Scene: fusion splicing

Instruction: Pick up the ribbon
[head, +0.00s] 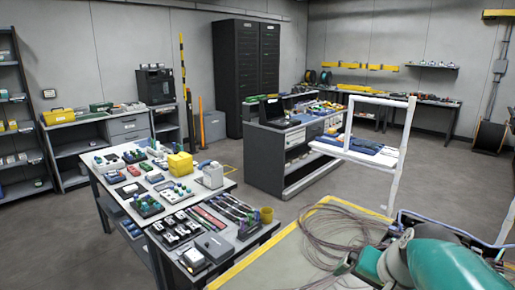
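I cannot single out the ribbon with certainty. Long narrow strips, some pinkish-red (208,219) and some dark with small coloured parts (236,209), lie near the front right end of the left worktable. Thin reddish-brown loops of cable or fibre (335,232) lie loosely on the floor inside a yellow-marked area. Green and white links of my arm fill the lower right corner. My gripper's fingertips do not show, so whether it holds anything is hidden.
A white frame (398,165) rises at centre right, close to the cable loops. Grey floor is open between the tables.

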